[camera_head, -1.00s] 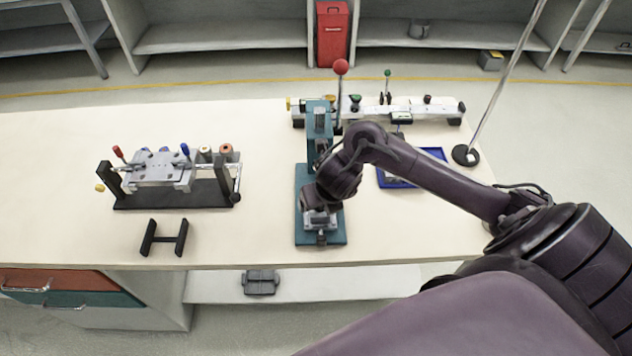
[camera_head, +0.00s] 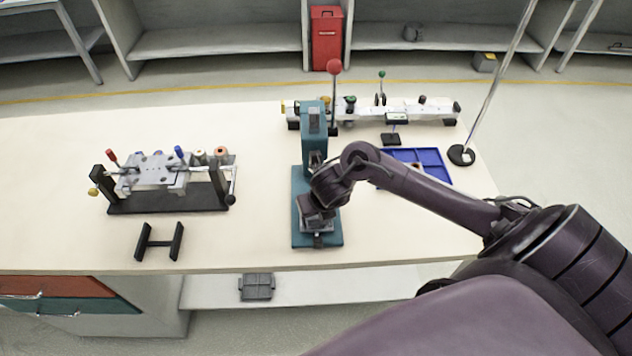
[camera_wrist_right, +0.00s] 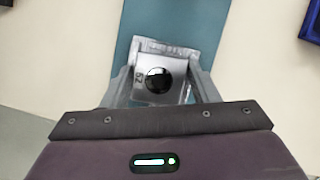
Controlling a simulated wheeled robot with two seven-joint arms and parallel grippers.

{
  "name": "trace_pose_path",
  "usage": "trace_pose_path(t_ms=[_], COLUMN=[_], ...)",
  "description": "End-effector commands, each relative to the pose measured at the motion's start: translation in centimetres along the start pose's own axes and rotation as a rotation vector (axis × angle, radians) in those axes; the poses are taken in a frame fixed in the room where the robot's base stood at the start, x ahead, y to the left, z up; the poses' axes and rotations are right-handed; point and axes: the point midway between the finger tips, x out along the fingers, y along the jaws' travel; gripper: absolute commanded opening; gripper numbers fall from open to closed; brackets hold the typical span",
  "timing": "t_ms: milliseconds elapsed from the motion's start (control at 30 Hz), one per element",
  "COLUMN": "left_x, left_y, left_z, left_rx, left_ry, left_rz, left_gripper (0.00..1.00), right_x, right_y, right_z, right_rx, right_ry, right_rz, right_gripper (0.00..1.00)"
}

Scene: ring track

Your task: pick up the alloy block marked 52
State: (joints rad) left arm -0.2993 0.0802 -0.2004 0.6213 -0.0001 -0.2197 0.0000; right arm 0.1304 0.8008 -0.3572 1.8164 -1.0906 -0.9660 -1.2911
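The silver alloy block (camera_wrist_right: 147,65), with a dark round hole and a mark on its left side that looks like 52 turned sideways, sits in the right wrist view over the teal press base (camera_wrist_right: 190,17). My right gripper (camera_wrist_right: 163,76) is around it, one finger on each side. The block is slightly turned relative to the fingers, and they look apart from it by thin gaps. In the head view my right gripper (camera_head: 316,212) is low over the front of the teal press (camera_head: 313,125) and mostly hides the block. My left gripper is not in view.
A red-knobbed lever (camera_head: 334,68) rises beside the press. Behind are a long rail fixture (camera_head: 425,108) and a blue tray (camera_head: 432,160). A clamp fixture (camera_head: 160,205) and a black H-shaped stand (camera_head: 160,241) are at left. A pole (camera_head: 497,85) stands at right. The table between is clear.

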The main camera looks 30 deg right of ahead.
Motion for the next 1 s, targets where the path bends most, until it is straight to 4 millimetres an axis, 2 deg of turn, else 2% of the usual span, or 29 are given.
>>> trace_pose_path(t_ms=[33, 300, 533, 667, 867, 1000], left_x=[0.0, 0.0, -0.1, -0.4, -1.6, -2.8], left_y=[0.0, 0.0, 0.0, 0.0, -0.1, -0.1], left_z=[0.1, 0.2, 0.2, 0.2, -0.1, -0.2], left_rx=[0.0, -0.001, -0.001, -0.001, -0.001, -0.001], left_ry=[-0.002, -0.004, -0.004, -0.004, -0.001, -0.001], left_rz=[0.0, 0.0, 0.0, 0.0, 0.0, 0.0], left_gripper=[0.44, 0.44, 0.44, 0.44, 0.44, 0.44], right_x=[0.0, 0.0, -0.2, -1.0, -4.3, -7.7], right_y=[-0.1, -0.1, -0.1, -0.1, -0.1, 0.0], right_z=[0.0, 0.0, 0.0, 0.5, 2.1, 3.5], right_rx=[-0.001, -0.002, -0.003, -0.005, -0.006, -0.006], right_ry=[0.001, 0.001, 0.001, -0.001, -0.008, -0.01], right_rz=[-0.002, -0.003, -0.003, -0.002, -0.001, -0.001], right_gripper=[0.34, 0.0, 0.0, 0.0, 0.0, 0.0])
